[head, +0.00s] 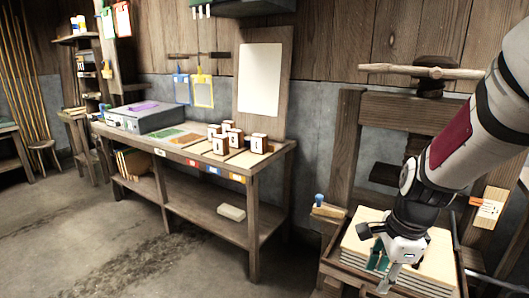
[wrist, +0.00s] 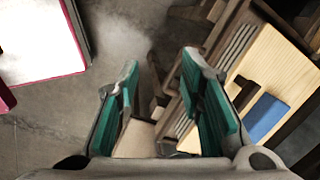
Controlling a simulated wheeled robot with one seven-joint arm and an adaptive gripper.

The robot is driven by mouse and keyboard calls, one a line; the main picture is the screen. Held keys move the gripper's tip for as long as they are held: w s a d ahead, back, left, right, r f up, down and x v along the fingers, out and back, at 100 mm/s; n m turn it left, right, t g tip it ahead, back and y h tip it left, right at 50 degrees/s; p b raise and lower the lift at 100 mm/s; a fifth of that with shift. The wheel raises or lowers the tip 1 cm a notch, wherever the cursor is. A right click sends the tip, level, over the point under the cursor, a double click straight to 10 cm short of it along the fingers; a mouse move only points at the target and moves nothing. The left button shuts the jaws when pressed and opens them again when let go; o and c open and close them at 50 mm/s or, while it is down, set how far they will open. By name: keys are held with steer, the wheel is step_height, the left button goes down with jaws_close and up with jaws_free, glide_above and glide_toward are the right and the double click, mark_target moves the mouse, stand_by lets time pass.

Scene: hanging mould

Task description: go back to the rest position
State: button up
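My gripper (head: 384,272) hangs at the lower right of the head view, pointing down at the front of a stack of pale boards (head: 432,262). In the wrist view my gripper (wrist: 161,62) has its two green-padded fingers spread apart, with nothing held between them. Floor and parts of wooden structure show through the gap. My arm comes down from the upper right and hides part of the stack and the wooden frame behind it.
A wooden workbench (head: 252,172) stands left of centre, with several white-faced blocks (head: 220,143) and a grey box (head: 142,117) on top. The floor (head: 150,245) in front of the bench is clear.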

steer(key=s+a+r+n, duration=0.3)
steer(key=s+r+n, duration=0.3)
steer(key=s+n, duration=0.5)
steer(key=s+a+r+n, duration=0.3)
steer(key=s+r+n, duration=0.4)
steer(key=s, duration=0.6)
step_height(320, 180, up, 14)
steer(key=n+t+p, duration=0.1)
steer(key=t+p, duration=0.1)
steer(key=p, duration=1.1)
steer(key=shift+f+n+p, duration=0.15)
steer(key=shift+n+p, duration=0.15)
steer(key=shift+p, duration=0.05)
